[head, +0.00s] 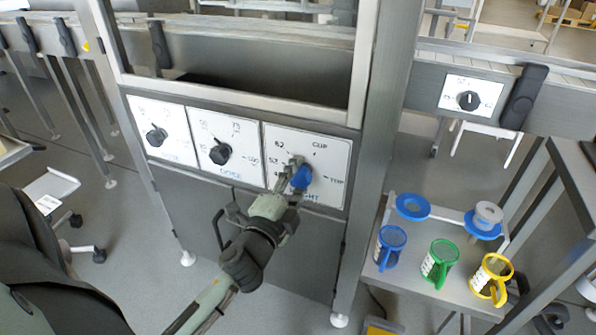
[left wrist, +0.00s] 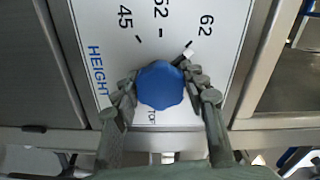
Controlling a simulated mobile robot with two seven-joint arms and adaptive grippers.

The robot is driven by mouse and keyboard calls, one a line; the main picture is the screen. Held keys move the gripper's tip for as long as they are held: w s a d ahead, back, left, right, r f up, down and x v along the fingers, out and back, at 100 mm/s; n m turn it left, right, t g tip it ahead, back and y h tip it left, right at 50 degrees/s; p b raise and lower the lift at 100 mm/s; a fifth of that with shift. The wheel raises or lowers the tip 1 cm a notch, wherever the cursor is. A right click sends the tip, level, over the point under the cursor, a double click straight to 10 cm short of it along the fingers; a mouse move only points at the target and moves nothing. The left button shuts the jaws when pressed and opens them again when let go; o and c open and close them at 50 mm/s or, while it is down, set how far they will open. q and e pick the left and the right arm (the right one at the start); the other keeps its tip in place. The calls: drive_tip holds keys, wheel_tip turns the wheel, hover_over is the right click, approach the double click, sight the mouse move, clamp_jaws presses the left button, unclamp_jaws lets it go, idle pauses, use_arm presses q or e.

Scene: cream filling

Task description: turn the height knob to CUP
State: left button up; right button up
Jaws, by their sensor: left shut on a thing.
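The blue height knob (head: 300,178) sits on the right-hand white dial panel (head: 330,153), whose marks include 62, CUP and TOP. My left gripper (head: 290,174) reaches up to the panel and is shut on the knob. Its two fingers, one on each side of the knob, also show in the left wrist view (left wrist: 160,84). CUP and TOP lie clockwise of the pointer in the head view. My right gripper is out of view.
Two dial panels with black knobs (head: 157,136) (head: 220,153) are to the left. A metal post (head: 378,150) stands right of the height panel. A small table at right holds a blue mug (head: 390,246), a green mug (head: 440,262) and a yellow mug (head: 492,278).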

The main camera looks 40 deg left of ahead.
use_arm(q)
drive_tip(key=m, duration=0.2)
drive_tip(key=m+p, duration=0.1)
drive_tip(key=m, duration=0.1)
drive_tip(key=shift+r+m+p, duration=0.2)
drive_tip(key=shift+m+p, duration=0.1)
drive_tip(key=m+p, duration=0.1)
drive_tip(key=m, duration=0.3)
drive_tip(key=shift+m, duration=0.3)
drive_tip(key=shift+d+m+p, duration=0.1)
drive_tip(key=shift+m+p, duration=0.7)
drive_tip(key=shift+m, duration=1.4)
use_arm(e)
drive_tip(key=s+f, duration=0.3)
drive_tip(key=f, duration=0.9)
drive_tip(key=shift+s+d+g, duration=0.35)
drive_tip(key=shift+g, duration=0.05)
use_arm(q)
drive_tip(key=o, duration=1.2)
drive_tip(key=shift+c, duration=0.2)
